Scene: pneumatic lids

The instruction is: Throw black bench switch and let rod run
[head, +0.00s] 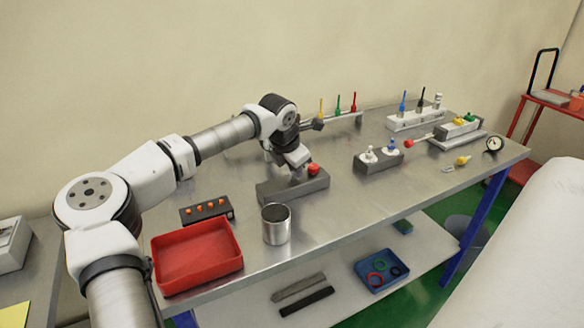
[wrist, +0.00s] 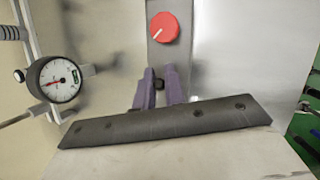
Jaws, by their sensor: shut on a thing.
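My gripper (head: 294,172) is low over a grey block (head: 300,188) on the bench, beside its red knob (head: 314,169). In the wrist view its two fingers (wrist: 159,86) are shut on a small black switch lever (wrist: 159,84) standing from the block, below the red knob (wrist: 164,27). The fingers hide most of the lever, so its tilt cannot be told. At the right of the bench, a thin rod with a red end (head: 409,142) sticks out leftward from a cylinder (head: 458,128) with green and yellow fittings.
A red tray (head: 197,256), a metal can (head: 276,224) and a black strip with orange buttons (head: 206,210) stand in front. A dial gauge (wrist: 53,79) is at the left of the wrist view. A grey block (head: 378,161) with two white-based fittings stands right of my gripper.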

